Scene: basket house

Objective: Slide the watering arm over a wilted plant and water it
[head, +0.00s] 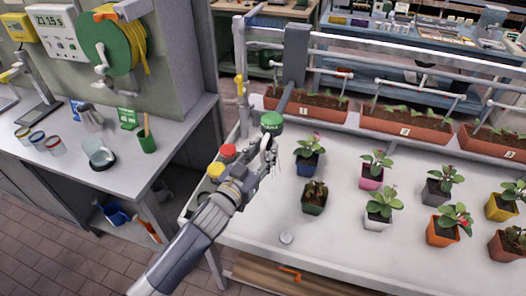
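The watering arm has a grey upright carriage (295,56) on the rail behind the white plant table (345,240). A green round head (271,119) is at its lower front end. My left gripper (268,154) is just below this green head, over the table's left part. Its fingers are small and overlap pale parts there, so I cannot tell whether they are shut on anything. A drooping, brownish plant in a dark green pot (314,203) stands to the right and nearer than the gripper. My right gripper is out of view.
Upright plants stand in blue (308,168), pink (371,183), white (377,221) and other pots to the right. Red (228,151) and yellow (216,169) knobs are beside my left wrist. Terracotta planters (407,122) line the back. A side bench (105,180) is left.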

